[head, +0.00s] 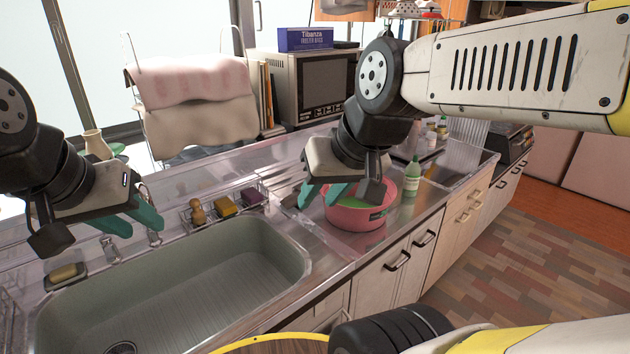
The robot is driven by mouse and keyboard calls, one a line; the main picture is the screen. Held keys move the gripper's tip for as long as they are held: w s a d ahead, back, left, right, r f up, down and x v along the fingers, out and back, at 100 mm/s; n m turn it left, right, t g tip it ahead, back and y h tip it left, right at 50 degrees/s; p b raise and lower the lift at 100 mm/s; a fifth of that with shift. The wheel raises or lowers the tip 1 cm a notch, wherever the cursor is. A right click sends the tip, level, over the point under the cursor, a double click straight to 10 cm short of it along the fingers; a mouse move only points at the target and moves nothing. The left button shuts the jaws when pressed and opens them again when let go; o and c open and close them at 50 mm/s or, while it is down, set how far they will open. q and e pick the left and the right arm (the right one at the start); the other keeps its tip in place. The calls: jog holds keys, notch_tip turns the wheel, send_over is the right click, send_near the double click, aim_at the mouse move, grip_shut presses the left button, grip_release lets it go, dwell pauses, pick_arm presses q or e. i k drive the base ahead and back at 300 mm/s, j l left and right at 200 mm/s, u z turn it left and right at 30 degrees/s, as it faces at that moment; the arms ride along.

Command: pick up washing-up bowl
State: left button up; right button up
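The washing-up bowl (357,218) is a round pinkish-red bowl with a green inside. It stands upright on the worktop right of the sink. My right gripper (323,194) is at the bowl's upper left, its teal fingers apart. One finger overlaps the bowl's left rim in the picture; the other is left of it. I cannot tell whether they touch the bowl. The gripper hides part of the bowl's back rim. My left gripper (130,220) is open and empty above the back left edge of the sink, by the tap.
The empty sink (200,275) lies left of the bowl. A green bottle (411,180) stands close to the bowl's right. A rack (228,208) with sponges and a brush sits behind the sink. A microwave (300,88) and a towel rack (195,80) are at the back.

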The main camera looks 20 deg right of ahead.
aim_at(349, 214)
jog(key=i+l+u, duration=0.1)
jog(key=l+u, duration=0.25)
jog(key=l, duration=0.25)
jog(key=i+l+u, duration=0.1)
jog(key=l+u, duration=0.2)
jog(key=l, duration=0.3)
jog(key=l+u, duration=0.35)
jog(key=l, duration=0.25)
jog(key=k+l+u, duration=0.1)
jog(key=l+u, duration=0.25)
jog(key=l, duration=0.25)
jog(key=k+l+u, duration=0.2)
jog(key=l+u, duration=0.15)
jog(key=l, duration=0.2)
